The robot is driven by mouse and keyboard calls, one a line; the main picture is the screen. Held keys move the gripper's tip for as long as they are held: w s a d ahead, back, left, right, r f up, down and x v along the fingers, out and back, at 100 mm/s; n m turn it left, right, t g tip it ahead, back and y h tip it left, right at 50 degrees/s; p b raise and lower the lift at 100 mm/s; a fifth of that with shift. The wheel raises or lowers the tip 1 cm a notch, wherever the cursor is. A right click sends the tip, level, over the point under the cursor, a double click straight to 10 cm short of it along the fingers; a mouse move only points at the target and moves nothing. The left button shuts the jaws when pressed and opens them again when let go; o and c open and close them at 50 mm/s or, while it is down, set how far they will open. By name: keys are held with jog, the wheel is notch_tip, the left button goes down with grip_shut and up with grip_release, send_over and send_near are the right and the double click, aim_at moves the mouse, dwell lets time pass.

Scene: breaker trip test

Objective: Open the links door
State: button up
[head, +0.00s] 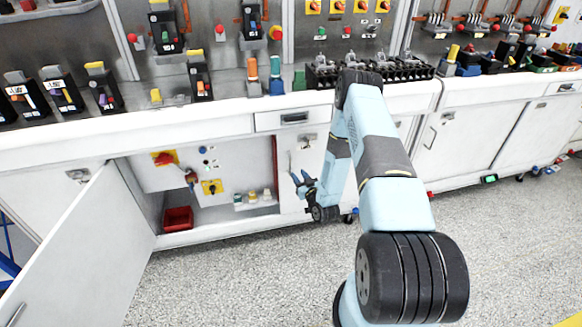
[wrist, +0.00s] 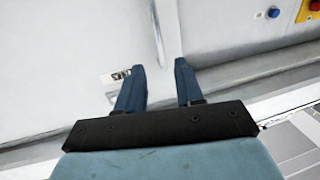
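A white door panel (head: 291,150) stands right of an open cabinet bay, with a thin vertical handle and a latch near its top; it looks shut, though my arm hides its right part. In the wrist view the white panel (wrist: 70,50) fills the left side. Its upright bar handle (wrist: 156,35) ends just beyond the gap between my fingertips. A small label (wrist: 115,77) on the panel is partly covered by the left finger, its text not fully readable. My gripper (head: 299,178) is open and empty in front of the panel; the fingers also show in the wrist view (wrist: 160,66).
Another white cabinet door (head: 85,255) stands swung open at the left. The bay behind it holds a red bin (head: 178,219), a red-yellow switch (head: 165,158) and small parts. A bench (head: 215,122) with breakers runs above.

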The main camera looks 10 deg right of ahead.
jog(key=w+a, duration=0.1)
jog(key=w, duration=0.6)
jog(key=shift+w+a, duration=0.25)
jog(key=shift+c, duration=0.2)
grip_shut()
dwell(1.0)
